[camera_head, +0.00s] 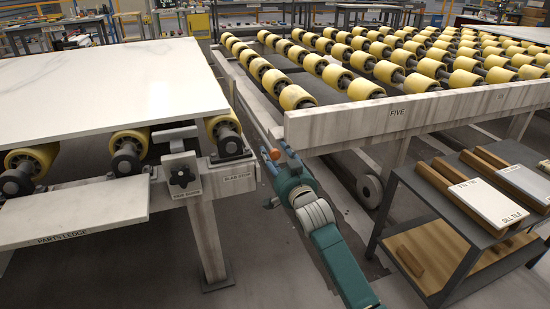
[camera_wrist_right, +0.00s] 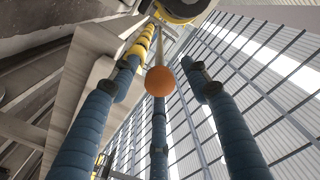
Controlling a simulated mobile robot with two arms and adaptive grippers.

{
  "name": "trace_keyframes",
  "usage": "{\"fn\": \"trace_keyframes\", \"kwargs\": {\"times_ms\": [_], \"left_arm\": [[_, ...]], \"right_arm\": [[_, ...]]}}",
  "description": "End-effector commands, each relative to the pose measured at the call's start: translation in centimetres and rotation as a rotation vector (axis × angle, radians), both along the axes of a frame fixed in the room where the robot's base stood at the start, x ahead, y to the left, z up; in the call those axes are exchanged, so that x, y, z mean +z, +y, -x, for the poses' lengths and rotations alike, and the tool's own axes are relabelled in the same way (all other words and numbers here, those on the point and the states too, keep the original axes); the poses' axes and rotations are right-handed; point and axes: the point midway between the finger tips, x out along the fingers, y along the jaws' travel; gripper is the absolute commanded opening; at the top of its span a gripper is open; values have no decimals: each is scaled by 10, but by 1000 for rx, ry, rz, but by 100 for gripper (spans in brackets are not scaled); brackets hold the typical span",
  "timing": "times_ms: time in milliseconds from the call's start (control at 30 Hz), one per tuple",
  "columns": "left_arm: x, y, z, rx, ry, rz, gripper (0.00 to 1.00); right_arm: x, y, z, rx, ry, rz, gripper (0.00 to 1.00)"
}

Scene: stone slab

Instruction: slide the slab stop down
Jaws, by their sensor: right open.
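The slab stop's label (camera_head: 238,177) is on the frame beam at the near right corner of the left roller table. An orange ball knob (camera_head: 275,154) shows just right of it, at the end of a thin rod. In the right wrist view the orange knob (camera_wrist_right: 161,82) sits on a pale rod, between my blue fingers. My right gripper (camera_head: 271,160) is open around the knob, with a visible gap to the fingers on both sides. The rod's far end is not clear. My left gripper is out of view.
A white stone slab (camera_head: 110,88) lies on yellow rollers at left. A black knob clamp (camera_head: 182,177) and the parts ledge (camera_head: 75,216) are beside it. The roller table marked FIVE (camera_head: 398,113) and a dark cart (camera_head: 425,205) stand at right. Open floor lies between.

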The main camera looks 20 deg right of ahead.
Motion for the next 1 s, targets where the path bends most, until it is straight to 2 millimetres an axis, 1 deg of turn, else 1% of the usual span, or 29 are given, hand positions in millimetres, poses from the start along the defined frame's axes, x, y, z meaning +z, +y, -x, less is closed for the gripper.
{"fn": "trace_keyframes", "kwargs": {"times_ms": [100, 333, 367, 400, 467, 500, 567, 700, 767, 933, 1000], "left_arm": [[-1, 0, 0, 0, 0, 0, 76], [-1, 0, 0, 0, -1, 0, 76], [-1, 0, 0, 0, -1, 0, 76], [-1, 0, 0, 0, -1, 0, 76], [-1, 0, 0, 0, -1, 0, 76], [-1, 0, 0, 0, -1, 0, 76], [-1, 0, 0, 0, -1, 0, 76], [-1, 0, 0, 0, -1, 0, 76], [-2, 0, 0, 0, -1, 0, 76], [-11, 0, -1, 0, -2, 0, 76], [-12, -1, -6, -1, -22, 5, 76]], "right_arm": [[0, 0, -4, 0, 1, 0, 47], [0, 0, -4, 0, 0, 0, 47], [0, 0, -4, 0, 0, 0, 41], [0, 0, -4, 0, 0, 0, 33], [0, 0, -4, 0, 0, 0, 21], [0, 0, -4, 0, 0, 0, 13], [0, 0, -4, 0, 0, 0, 1], [0, 0, -4, 0, -1, 0, 0], [-3, 0, -4, 0, 0, 0, 0], [-37, 0, -4, -1, 5, -1, 0], [-49, 0, -4, -1, 4, -1, 0]]}}
